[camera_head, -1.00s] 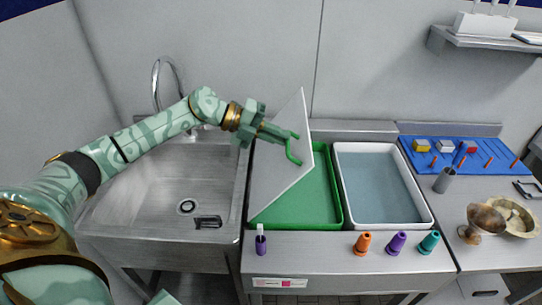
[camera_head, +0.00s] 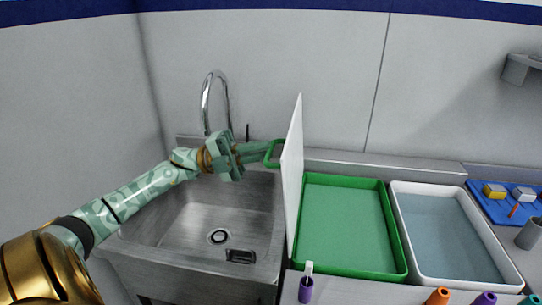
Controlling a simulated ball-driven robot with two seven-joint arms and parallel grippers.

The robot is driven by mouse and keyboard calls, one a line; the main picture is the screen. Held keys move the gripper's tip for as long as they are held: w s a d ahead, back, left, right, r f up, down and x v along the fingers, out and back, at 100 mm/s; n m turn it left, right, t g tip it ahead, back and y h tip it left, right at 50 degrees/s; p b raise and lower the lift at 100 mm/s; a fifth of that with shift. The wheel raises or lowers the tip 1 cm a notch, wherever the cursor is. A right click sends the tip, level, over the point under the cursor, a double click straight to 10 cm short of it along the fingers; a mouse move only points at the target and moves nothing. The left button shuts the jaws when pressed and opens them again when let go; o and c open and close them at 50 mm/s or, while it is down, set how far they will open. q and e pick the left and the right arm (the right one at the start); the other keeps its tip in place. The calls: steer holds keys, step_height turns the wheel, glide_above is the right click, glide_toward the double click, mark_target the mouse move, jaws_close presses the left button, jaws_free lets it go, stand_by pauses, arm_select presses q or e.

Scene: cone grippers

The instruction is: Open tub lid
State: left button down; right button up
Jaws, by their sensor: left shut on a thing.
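The green tub (camera_head: 350,222) stands on the counter right of the sink and its inside shows fully. Its white lid (camera_head: 292,172) stands about upright, almost edge-on to me, along the tub's left edge. A green handle (camera_head: 272,153) sticks out from the lid's left face. My left gripper (camera_head: 266,153) is shut on the handle, left of the lid and above the sink. The lid hides part of the handle's base. My right gripper is not in view.
The steel sink (camera_head: 160,226) with its tall tap (camera_head: 211,95) is left of the lid. A white tub (camera_head: 466,273) of water stands to the right. A purple bottle (camera_head: 306,290) and several coloured cones, among them an orange one (camera_head: 438,297), stand in front. A blue rack (camera_head: 482,207) is far right.

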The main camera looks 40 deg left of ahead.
arm_select(q)
steer(key=shift+s+a+f+h, duration=0.15)
steer(key=shift+a+h, duration=0.1)
steer(key=shift+h, duration=0.05)
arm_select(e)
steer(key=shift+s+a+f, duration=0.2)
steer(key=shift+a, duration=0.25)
arm_select(q)
steer(key=c, duration=1.5)
jaws_free()
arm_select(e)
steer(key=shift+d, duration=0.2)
